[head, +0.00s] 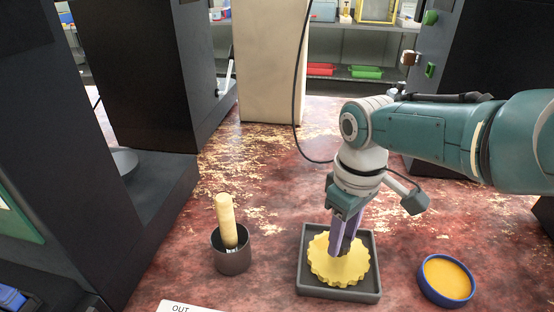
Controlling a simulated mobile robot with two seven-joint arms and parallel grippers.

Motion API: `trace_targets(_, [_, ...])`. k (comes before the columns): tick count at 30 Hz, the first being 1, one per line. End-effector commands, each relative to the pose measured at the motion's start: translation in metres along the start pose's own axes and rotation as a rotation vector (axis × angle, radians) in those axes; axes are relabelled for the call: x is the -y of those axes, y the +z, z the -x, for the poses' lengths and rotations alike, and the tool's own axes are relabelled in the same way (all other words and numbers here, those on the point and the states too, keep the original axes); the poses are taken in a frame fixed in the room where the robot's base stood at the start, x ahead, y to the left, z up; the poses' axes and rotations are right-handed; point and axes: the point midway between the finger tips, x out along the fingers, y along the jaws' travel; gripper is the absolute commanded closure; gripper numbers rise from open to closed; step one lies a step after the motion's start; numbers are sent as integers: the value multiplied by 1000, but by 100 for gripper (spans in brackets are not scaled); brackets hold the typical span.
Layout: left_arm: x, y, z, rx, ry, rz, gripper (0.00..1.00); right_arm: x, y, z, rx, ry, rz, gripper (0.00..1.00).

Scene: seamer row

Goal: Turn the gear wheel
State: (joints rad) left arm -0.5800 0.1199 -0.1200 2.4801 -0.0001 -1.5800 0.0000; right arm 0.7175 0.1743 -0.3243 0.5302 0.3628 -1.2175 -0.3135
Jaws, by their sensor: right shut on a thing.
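The yellow gear wheel (322,266) lies flat in a dark grey square tray (302,284). My right gripper (345,252) points down over the gear wheel, with its purple-grey fingers at the gear's raised middle. The fingers are shut on it and partly hide it. My left gripper does not show in the head view.
A dark cup (232,262) with a wooden-handled tool (226,220) stands left of the tray. A round blue-rimmed container (446,279) with yellow contents is at the right. A white card marked OUT (182,307) lies at the front. Dark machines flank the worn red surface.

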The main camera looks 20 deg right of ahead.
Motion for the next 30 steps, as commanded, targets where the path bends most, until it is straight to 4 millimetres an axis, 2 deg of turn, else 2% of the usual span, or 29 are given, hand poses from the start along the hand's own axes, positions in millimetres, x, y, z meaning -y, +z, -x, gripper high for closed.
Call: trace_targets(30, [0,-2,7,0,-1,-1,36,2,-1,2,1,-3,-965,100])
